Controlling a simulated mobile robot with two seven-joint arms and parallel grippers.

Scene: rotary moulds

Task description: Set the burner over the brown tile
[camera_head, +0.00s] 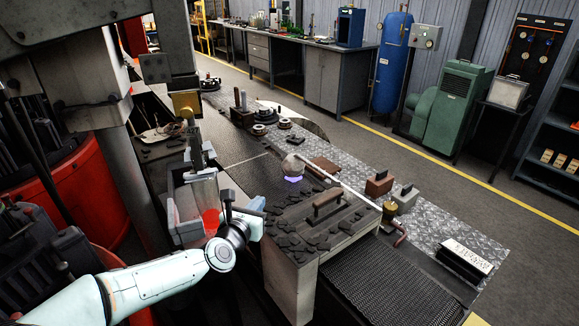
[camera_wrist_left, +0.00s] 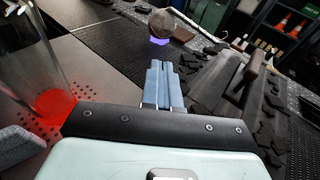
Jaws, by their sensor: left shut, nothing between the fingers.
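The burner (camera_head: 292,164) is a rounded grey head on a long pale rod that runs to a brass fitting at the right. A violet glow shows under the head. It also shows at the top of the left wrist view (camera_wrist_left: 172,26). A flat brown tile (camera_head: 325,165) lies just right of the burner head, which appears beside it rather than over it. My left gripper (camera_head: 260,204) is shut and empty, left of and nearer than the burner. Its blue fingers (camera_wrist_left: 162,82) are together in the left wrist view. My right gripper is not in view.
A wooden-handled block (camera_head: 328,203) stands among dark stone pieces on the bench nearer than the burner. A brown handled block (camera_head: 379,183) and a grey one (camera_head: 405,198) sit beyond the rod. A red-glowing clear-walled housing (camera_head: 188,222) is left of my gripper.

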